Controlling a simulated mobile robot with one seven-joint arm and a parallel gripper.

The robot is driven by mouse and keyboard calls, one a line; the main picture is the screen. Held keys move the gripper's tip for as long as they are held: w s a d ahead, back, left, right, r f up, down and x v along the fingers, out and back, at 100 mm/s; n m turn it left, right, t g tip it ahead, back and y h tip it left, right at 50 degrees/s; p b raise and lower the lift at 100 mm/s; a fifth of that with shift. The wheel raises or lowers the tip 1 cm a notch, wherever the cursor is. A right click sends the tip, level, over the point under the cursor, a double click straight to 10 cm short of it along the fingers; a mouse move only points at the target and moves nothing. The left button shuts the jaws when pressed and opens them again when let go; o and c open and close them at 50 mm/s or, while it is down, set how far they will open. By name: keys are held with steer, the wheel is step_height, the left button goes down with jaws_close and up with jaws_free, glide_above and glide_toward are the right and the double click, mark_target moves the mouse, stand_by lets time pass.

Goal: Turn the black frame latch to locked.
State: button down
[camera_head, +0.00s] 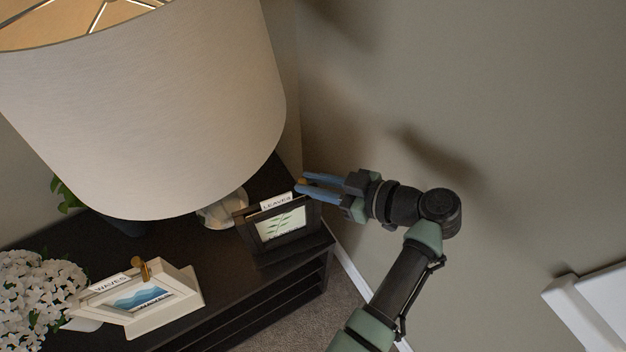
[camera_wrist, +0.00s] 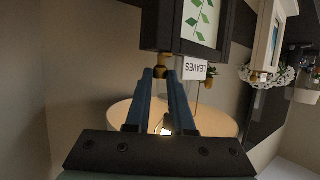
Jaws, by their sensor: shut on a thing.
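The black frame (camera_head: 243,232) holds a green leaf picture and stands upright at the right end of the dark cabinet. Its LEAVES label (camera_head: 276,201) sits on its top edge and also shows in the wrist view (camera_wrist: 195,69). My gripper (camera_head: 302,184) reaches in from the right with blue fingers. It is shut on the black frame latch (camera_head: 303,181), a small brass piece at the frame's top. In the wrist view, the brass latch (camera_wrist: 160,72) shows at the fingertips, partly hidden by them. Its exact turn angle is hard to tell.
A cream frame (camera_head: 190,307) with a WAVES label and a brass latch (camera_head: 142,268) stands left on the cabinet (camera_head: 300,262). A big lampshade (camera_head: 150,110) hangs close over the frames. White flowers (camera_head: 38,295) stand far left. The wall is close behind my gripper.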

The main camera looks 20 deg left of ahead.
steer(key=shift+s+t, duration=0.1)
steer(key=shift+t, duration=0.2)
steer(key=shift+s+m+t+h+p, duration=0.25)
steer(key=shift+m+t+p, duration=0.4)
steer(key=shift+m+t, duration=0.4)
steer(key=shift+s+a+m+t+h, duration=0.15)
steer(key=shift+m+t+h, duration=0.35)
steer(key=shift+m+t, duration=0.45)
steer(key=shift+s+a+m+t+h, duration=0.1)
steer(key=shift+m+t+h, duration=0.35)
steer(key=shift+m+t, duration=0.45)
steer(key=shift+w, duration=0.1)
steer(key=c, duration=1.1)
jaws_free()
steer(key=shift+o, duration=0.2)
steer(key=b+v, duration=0.1)
steer(key=v, duration=1.2)
